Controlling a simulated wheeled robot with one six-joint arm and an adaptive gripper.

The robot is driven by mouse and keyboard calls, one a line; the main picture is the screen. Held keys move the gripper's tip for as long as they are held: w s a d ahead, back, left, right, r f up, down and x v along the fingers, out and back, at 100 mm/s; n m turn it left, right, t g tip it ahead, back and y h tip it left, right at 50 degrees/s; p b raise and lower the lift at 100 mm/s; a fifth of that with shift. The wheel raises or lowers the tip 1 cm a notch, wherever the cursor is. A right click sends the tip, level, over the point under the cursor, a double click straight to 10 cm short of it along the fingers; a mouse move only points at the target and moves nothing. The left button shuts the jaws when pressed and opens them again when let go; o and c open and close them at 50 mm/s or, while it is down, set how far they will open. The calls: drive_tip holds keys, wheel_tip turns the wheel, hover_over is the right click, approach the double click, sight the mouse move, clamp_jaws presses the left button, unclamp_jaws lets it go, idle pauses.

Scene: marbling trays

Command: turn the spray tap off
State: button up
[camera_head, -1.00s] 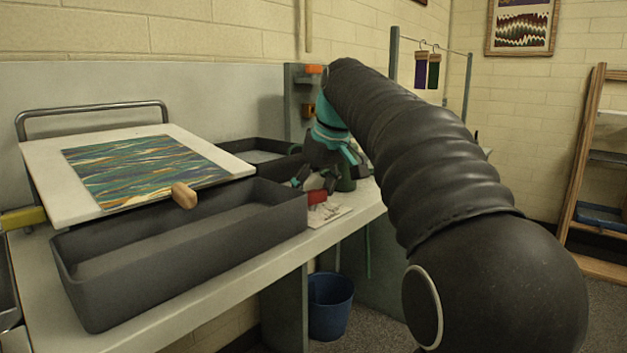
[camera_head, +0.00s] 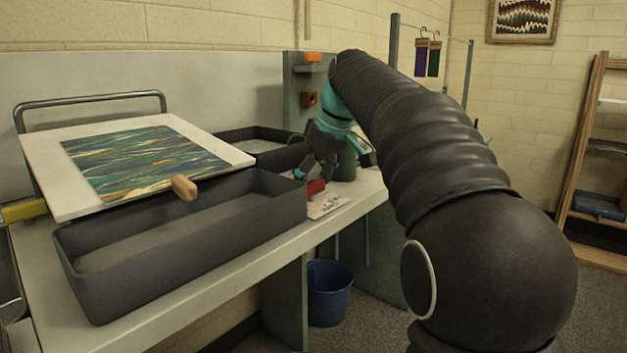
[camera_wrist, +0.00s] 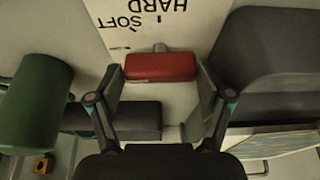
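A red block-shaped handle (camera_wrist: 160,67) with a short grey stem shows in the wrist view, beside a white panel with SOFT and HARD printed on it (camera_wrist: 130,20). I take it for the spray tap's handle. It also shows in the head view (camera_head: 316,188), low at the right end of the large tray. My gripper (camera_wrist: 161,82) is open, with one finger on each side of the red handle and gaps visible between. In the head view my gripper (camera_head: 314,170) hangs just above the handle. Whether the fingers touch it cannot be told.
A green cylinder (camera_head: 347,163) stands close to my gripper; it also shows in the wrist view (camera_wrist: 35,100). A large dark tray (camera_head: 180,245) and a board with a marbled sheet (camera_head: 50,180) lie left. A blue bucket (camera_head: 329,295) stands under the bench.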

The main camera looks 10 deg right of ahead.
idle(0.3)
drive_tip(key=v, duration=1.2)
drive_tip(key=shift+a, duration=0.1)
